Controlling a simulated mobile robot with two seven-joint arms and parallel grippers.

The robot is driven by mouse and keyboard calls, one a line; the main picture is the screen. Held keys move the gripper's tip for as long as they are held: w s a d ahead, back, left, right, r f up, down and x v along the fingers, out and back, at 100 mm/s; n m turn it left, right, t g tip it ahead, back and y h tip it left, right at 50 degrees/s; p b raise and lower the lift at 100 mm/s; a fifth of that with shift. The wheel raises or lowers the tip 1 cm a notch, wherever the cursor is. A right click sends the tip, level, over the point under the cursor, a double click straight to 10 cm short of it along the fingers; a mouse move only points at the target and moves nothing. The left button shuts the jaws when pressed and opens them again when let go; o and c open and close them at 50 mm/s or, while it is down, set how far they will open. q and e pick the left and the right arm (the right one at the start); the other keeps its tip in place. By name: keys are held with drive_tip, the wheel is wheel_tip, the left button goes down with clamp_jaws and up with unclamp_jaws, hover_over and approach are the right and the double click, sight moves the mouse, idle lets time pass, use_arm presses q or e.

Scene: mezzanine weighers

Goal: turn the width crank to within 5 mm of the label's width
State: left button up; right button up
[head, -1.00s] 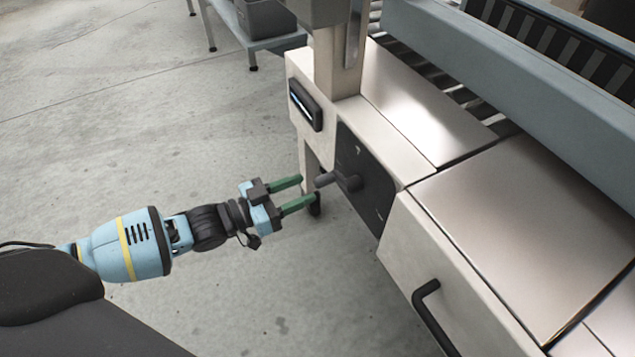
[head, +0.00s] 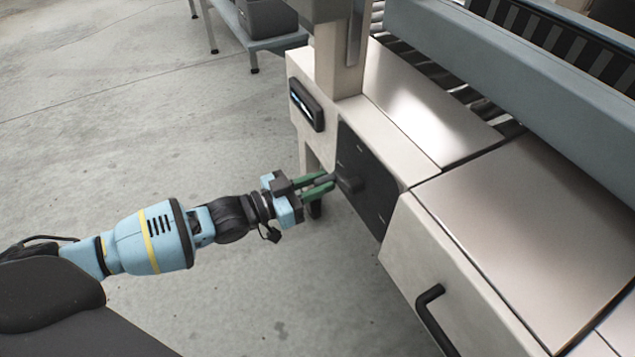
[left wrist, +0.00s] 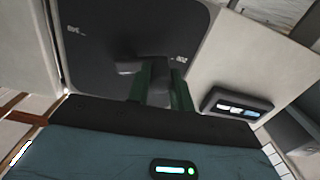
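The width crank (head: 350,185) is a dark arm with a grip, on a black panel (head: 368,190) in the machine's pale side. My left gripper (head: 322,186) has its two green fingers closed around the crank's grip, one on each side. In the left wrist view the fingers (left wrist: 161,86) point at the panel, with the dark grip between them and the crank arm (left wrist: 126,68) to the left. A small display (head: 306,104) sits beside the panel; it also shows in the left wrist view (left wrist: 238,105), but its reading is too small to tell. I see no label. My right gripper is out of view.
A drawer or door front with a black handle (head: 428,305) lies to the right of the panel. Steel covers (head: 520,240) and a blue-grey rail (head: 520,85) top the machine. A bench (head: 255,42) with a grey bin stands behind. The floor at left is clear.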

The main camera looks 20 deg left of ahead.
use_arm(q)
clamp_jaws()
drive_tip(key=shift+r+m+p, duration=0.2)
drive_tip(key=shift+m+p, duration=0.15)
drive_tip(key=shift+m, duration=0.05)
drive_tip(key=o, duration=0.8)
unclamp_jaws()
drive_tip(key=shift+f, duration=0.1)
drive_tip(key=shift+o, duration=0.2)
